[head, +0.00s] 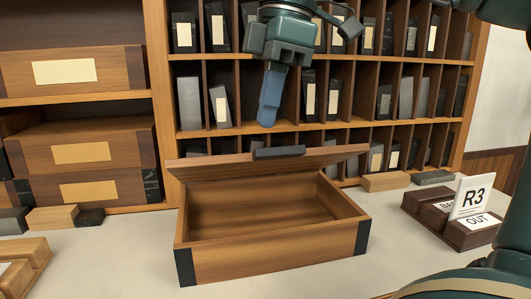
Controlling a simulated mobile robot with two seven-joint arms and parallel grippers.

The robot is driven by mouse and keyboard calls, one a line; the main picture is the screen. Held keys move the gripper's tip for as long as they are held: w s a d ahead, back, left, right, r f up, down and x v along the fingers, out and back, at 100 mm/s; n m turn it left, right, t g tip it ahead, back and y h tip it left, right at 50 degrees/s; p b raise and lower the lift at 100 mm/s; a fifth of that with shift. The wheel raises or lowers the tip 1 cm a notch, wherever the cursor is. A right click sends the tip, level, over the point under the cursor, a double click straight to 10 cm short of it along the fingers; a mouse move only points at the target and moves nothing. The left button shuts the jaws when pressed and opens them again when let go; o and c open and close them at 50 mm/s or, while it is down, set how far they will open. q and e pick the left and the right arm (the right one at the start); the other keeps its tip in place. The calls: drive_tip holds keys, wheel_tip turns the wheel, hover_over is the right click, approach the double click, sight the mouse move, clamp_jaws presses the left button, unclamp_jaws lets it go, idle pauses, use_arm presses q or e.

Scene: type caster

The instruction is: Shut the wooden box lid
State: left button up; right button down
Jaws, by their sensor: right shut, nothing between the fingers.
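The wooden box (270,262) stands on the pale tabletop, with black corner pieces at its front. Its lid (225,168) is open, tilted up along the back of the box, with a dark handle (280,152) on its upper edge. The inside of the box shows and looks empty. My right gripper (268,118) points down with its blue fingers shut and empty. In the picture its tips are just above the lid's upper edge, apart from the handle; the depth between them is hard to judge. My left gripper is not in view.
A pigeonhole shelf (320,126) with dark blocks stands behind the box. Wooden drawers (70,145) fill the left. A dark tray with an R3 sign (472,197) stands at the right. Small blocks (52,217) and a wooden tray (22,268) lie at the left.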

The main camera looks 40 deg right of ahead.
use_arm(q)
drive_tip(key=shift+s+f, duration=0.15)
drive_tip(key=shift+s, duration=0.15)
